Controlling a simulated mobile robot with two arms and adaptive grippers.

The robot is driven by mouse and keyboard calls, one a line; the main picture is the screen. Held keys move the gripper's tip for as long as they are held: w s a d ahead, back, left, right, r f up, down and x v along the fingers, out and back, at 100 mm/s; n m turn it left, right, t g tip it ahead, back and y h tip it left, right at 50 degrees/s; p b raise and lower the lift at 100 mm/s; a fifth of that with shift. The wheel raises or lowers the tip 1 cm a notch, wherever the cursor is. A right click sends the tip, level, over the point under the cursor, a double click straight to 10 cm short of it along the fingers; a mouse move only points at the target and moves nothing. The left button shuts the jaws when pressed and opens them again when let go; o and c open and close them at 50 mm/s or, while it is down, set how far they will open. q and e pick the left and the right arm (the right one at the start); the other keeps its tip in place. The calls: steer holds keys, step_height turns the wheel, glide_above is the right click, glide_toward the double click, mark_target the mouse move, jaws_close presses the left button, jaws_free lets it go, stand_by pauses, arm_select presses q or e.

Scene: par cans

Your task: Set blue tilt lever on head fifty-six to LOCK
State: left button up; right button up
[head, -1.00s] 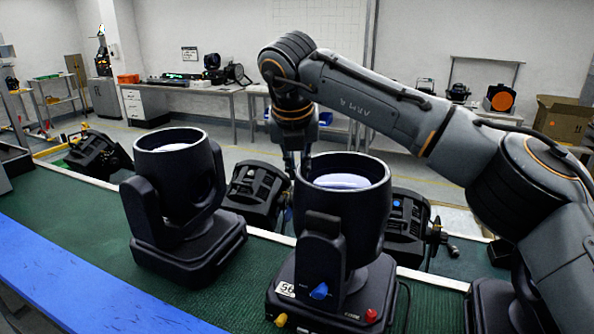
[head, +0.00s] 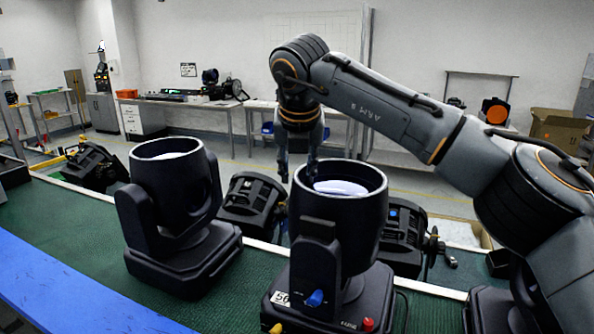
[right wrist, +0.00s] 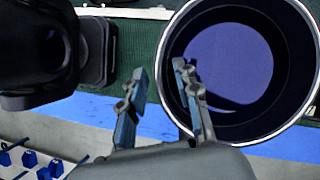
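The moving head labelled 56 (head: 338,226) stands upright on the green bench at the front centre. Its blue tilt lever (head: 314,298) is on the near side of its base, beside the 56 label (head: 282,298). The lever's setting is too small to read. My right gripper (head: 297,172) points down at the far left of the head's round rim, well above the lever. In the right wrist view its fingers (right wrist: 162,84) are spread and empty, one overlapping the lens barrel (right wrist: 290,30). The lever is not visible there. My left gripper is out of view.
A yellow knob (head: 276,328) and a red knob (head: 367,324) sit on the same base. A second head (head: 180,215) stands to the left. Black lamps (head: 252,203) lie behind the bench edge. A blue strip (head: 70,290) runs along the near left, clear of objects.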

steer(key=shift+s+r, duration=0.1)
steer(key=v, duration=1.1)
steer(key=shift+r, duration=0.35)
steer(key=shift+s, duration=0.15)
